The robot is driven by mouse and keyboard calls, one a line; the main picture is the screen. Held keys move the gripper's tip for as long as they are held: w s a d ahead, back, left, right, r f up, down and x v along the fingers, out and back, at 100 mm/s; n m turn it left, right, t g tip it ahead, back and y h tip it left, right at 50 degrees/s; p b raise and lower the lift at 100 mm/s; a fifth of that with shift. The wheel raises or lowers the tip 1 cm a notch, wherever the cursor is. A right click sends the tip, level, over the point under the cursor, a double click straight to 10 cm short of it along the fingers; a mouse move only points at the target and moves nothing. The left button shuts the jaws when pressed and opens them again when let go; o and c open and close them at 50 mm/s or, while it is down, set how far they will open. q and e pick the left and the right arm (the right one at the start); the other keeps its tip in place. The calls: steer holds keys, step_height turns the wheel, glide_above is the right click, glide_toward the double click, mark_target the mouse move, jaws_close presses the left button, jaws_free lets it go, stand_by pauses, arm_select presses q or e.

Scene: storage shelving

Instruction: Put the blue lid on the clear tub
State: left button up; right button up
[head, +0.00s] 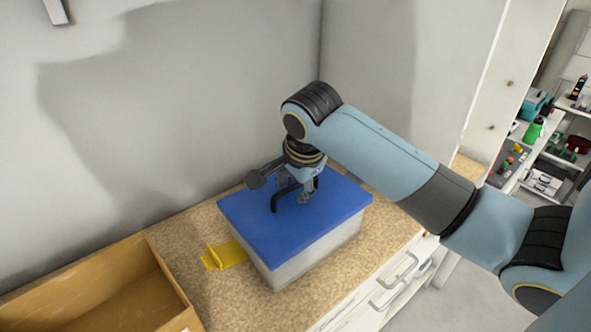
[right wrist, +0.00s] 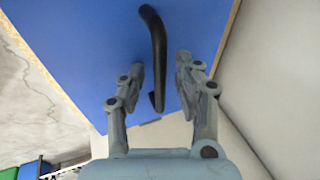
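The blue lid (head: 250,222) lies flat over the top of the clear tub (head: 318,257), roughly lined up with its rim. I cannot tell whether it is fully seated. The tub looks pale and cloudy and stands on the speckled counter. A black handle (head: 275,200) rises from the lid. My right gripper (head: 306,194) is low over the lid at the handle. In the right wrist view my right gripper (right wrist: 161,62) is open, its two fingers on either side of the black handle (right wrist: 158,45) with gaps showing. My left gripper is not in view.
A yellow bracket-like piece (head: 226,255) lies left of the tub on the counter (head: 195,244). An open wooden box (head: 172,280) is at the lower left. A grey wall is behind. Drawers with handles (head: 392,281) are below the counter's front edge. Shelves with small items (head: 545,150) are at right.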

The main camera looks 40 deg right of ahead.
steer(key=shift+r, duration=0.1)
steer(key=v, duration=1.1)
steer(key=shift+s+r, duration=0.2)
steer(key=shift+r, duration=0.15)
